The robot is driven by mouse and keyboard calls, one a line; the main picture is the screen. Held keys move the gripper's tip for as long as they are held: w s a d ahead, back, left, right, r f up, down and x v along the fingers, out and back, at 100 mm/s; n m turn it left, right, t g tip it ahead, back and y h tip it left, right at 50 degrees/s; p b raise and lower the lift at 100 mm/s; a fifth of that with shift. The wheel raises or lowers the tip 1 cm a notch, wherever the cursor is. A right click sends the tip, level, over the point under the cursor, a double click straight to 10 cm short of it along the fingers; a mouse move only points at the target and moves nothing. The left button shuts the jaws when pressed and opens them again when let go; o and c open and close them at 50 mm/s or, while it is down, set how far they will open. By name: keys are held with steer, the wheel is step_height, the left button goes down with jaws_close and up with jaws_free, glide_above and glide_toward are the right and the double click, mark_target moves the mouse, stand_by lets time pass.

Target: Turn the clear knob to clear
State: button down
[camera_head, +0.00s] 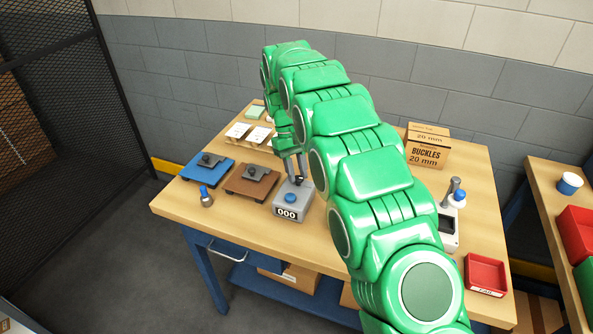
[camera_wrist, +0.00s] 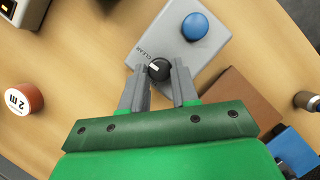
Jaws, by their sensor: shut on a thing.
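The grey counter box (camera_head: 292,201) stands on the workbench, with a blue button on top and a front display reading 000. In the wrist view the box (camera_wrist: 172,32) shows its blue button (camera_wrist: 195,26) and a small black clear knob (camera_wrist: 158,69) near its edge. The word CLEAR is printed beside the knob. A white mark shows on the knob's upper-left part, on the side near the word; I cannot tell whether it lines up exactly. My gripper (camera_wrist: 159,80) is shut on the knob, one finger on each side. In the head view my gripper (camera_head: 295,170) comes down behind the button.
A brown plate (camera_head: 245,185) and a blue plate (camera_head: 203,175) with dark fixtures lie left of the box. A buckles carton (camera_head: 425,155) and red tray (camera_head: 486,274) are at the right. My arm hides the middle bench.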

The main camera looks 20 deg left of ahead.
mark_target(300, 180)
steer(key=c, duration=0.8)
jaws_free()
steer(key=shift+c, duration=0.2)
steer(key=shift+r, duration=1.5)
steer(key=s+d+r, duration=0.7)
steer(key=s+r, duration=0.3)
steer(key=s, duration=0.1)
steer(key=shift+s+d, duration=0.3)
steer(key=shift+d, duration=0.05)
